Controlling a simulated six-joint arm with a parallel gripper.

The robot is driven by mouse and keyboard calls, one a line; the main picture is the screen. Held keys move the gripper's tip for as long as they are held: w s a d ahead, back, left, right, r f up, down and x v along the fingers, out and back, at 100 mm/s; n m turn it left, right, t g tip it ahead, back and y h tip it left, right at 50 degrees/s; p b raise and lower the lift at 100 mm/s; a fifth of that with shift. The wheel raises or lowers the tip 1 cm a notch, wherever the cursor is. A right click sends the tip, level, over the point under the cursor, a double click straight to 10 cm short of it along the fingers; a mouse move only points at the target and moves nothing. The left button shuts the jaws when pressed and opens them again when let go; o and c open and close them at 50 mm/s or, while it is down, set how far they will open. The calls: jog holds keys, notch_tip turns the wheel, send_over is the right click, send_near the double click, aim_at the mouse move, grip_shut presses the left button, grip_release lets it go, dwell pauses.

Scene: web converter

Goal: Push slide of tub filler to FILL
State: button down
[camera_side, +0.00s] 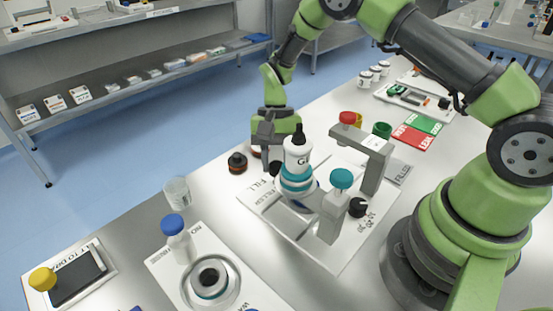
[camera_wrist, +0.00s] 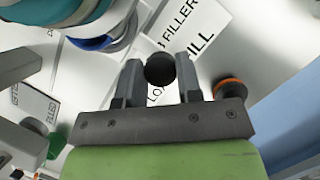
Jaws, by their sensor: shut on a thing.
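The tub filler (camera_side: 330,258) is a white base plate with a grey post and arch. A white bottle-like part with teal rings (camera_side: 297,165), marked with a "G", stands over its middle. My gripper (camera_side: 268,150) is low at the filler's far left edge, beside the bottle-like part. In the wrist view my gripper (camera_wrist: 160,85) has its two fingers on either side of a round black knob (camera_wrist: 160,68), shut on it; I take this as the slide's knob. The words FILLER and FILL (camera_wrist: 198,48) are printed beside it, partly covered by the knob and fingers. The rest of the slide is hidden.
A black knob with an orange ring (camera_side: 238,162) stands just left of my gripper; it also shows in the wrist view (camera_wrist: 230,90). A clear cup (camera_side: 177,192) stands front left.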

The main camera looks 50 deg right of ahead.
jog(key=shift+a, duration=2.05)
jog(key=c, duration=0.8)
grip_release()
jog(key=v, duration=1)
jog(key=shift+r, duration=0.1)
